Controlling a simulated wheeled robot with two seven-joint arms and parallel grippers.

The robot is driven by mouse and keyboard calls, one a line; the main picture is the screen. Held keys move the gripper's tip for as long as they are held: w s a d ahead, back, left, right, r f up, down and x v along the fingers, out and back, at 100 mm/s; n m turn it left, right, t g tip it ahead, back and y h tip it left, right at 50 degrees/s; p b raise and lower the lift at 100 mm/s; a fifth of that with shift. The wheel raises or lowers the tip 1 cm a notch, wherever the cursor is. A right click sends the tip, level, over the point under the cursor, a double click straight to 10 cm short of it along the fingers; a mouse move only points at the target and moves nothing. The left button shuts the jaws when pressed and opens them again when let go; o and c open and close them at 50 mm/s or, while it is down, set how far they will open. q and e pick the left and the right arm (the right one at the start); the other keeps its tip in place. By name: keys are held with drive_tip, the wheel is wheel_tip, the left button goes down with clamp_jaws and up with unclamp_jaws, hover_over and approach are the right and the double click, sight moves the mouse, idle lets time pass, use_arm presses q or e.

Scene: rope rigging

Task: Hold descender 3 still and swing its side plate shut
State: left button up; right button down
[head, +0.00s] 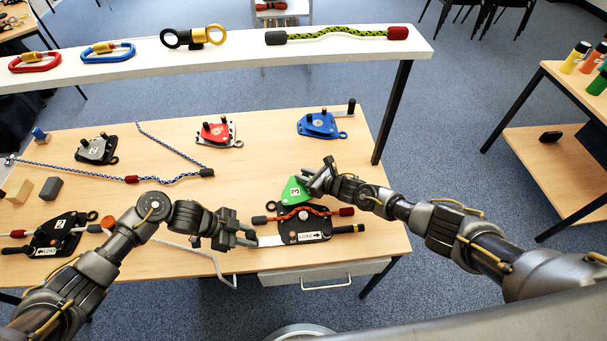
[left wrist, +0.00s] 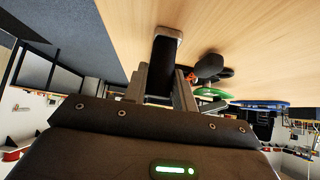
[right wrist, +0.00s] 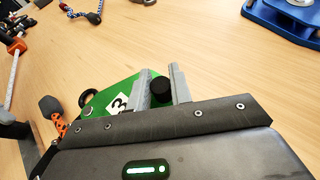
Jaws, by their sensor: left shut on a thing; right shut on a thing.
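Descender 3 lies near the table's front edge, its black base (head: 318,226) marked LOAD. Its green side plate (head: 294,184), marked 3, is swung out toward the back, leaving the base uncovered. An orange rope (head: 290,216) with black and red ends crosses the base. My right gripper (head: 318,178) is shut on the black peg (right wrist: 160,90) standing on the green plate. My left gripper (head: 252,238) is at the left of the base, by a pale strip (head: 270,241). In the left wrist view, its fingers close on a dark bar (left wrist: 162,65) with a pale end; the join is unclear.
Descender 2 (head: 55,232) lies at the front left. Grey (head: 97,150), red (head: 215,132) and blue (head: 320,124) descenders lie farther back. A blue-white rope (head: 100,175) crosses the left half. A raised white shelf (head: 350,48) with carabiners spans the back.

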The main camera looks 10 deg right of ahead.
sight(318, 212)
drive_tip(key=s+m+t+h, duration=0.1)
drive_tip(key=s+d+m+t+h, duration=0.1)
drive_tip(key=m+h, duration=0.1)
drive_tip(key=s+d+m+t+h, duration=0.1)
drive_tip(key=s+m+h, duration=0.1)
drive_tip(key=shift+d+f, duration=0.1)
drive_tip(key=shift+d, duration=0.15)
drive_tip(key=shift+s+d+m+t+h, duration=0.2)
drive_tip(key=shift+s+m+t+h, duration=0.1)
drive_tip(key=shift+s+m+h, duration=0.55)
drive_tip(key=s+m+h, duration=0.1)
drive_tip(key=h, duration=0.1)
drive_tip(key=s+m+h, duration=0.2)
drive_tip(key=shift+d+m, duration=0.2)
drive_tip(key=shift+m, duration=0.05)
drive_tip(key=shift+s+a+m+g+h, duration=0.2)
drive_tip(key=shift+s+m+g+h, duration=0.2)
drive_tip(key=shift+s+m+h, duration=1.35)
drive_tip(key=shift+w, duration=0.25)
drive_tip(key=c, duration=1.3)
unclamp_jaws()
drive_tip(key=shift+o, duration=0.2)
